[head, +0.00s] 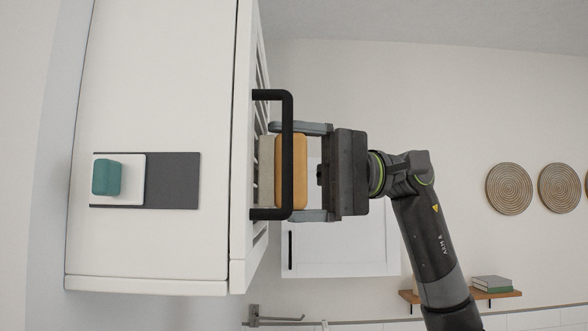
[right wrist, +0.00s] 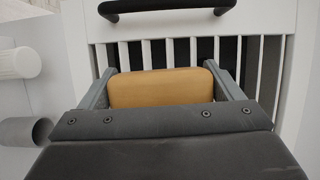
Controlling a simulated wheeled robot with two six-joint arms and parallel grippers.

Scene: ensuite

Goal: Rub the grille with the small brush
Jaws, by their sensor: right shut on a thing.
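The small brush (head: 300,170) is a tan wooden block with grey bristles on its left side. My right gripper (head: 285,172) is shut on it, one finger at each end. The brush faces the slatted grille (head: 262,75) in the white front, with the bristles close against it. I cannot tell whether they touch. In the right wrist view, the brush block (right wrist: 160,88) sits between the fingers in front of the white slats (right wrist: 253,60) and dark gaps. The bristles are hidden there. My left gripper is not in view.
A black bar handle (head: 287,105) stands out from the grille front and crosses before the brush. A shelf with books (head: 491,283) is on the wall at the right.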

